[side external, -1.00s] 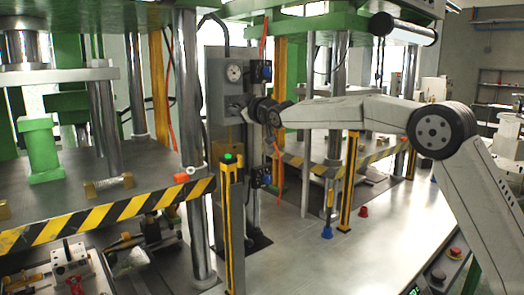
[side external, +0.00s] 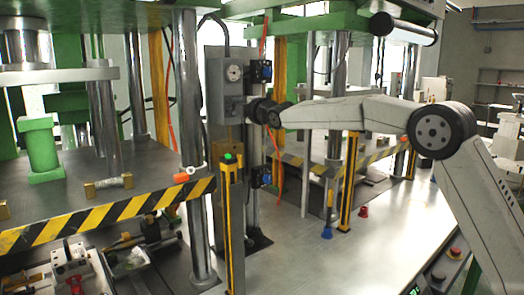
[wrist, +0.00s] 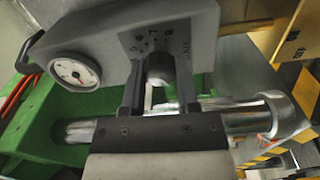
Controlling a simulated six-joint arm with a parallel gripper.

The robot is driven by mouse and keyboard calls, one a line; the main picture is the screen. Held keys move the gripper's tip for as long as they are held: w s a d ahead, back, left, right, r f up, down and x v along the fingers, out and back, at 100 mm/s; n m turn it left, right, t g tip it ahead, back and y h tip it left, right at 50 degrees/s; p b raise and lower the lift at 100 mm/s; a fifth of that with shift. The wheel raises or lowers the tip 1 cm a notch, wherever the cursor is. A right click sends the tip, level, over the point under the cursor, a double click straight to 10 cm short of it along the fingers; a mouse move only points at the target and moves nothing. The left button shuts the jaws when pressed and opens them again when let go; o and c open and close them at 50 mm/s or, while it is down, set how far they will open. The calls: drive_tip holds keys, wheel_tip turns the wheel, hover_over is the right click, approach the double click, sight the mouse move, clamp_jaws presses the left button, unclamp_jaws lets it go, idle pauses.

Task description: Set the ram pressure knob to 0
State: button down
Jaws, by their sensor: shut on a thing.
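The ram pressure knob (wrist: 160,68) is a dark round knob on the sloped face of a grey control box (wrist: 205,30). In the wrist view my gripper (wrist: 160,80) has one finger on each side of it and is shut on it. The knob is hidden there behind the gripper.
A round white gauge (wrist: 75,72) sits on the same box, left of the knob in the wrist view. A metal cylinder (wrist: 255,115) runs behind my gripper. A yellow-black post (side external: 231,225) stands below the box. The grey table (side external: 300,255) is mostly clear.

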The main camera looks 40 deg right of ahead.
drive_tip(key=shift+n, duration=0.5)
drive_tip(key=shift+c, duration=1.8)
unclamp_jaws()
drive_tip(key=shift+s, duration=0.2)
drive_tip(key=s, duration=0.7)
drive_tip(key=shift+s, duration=0.2)
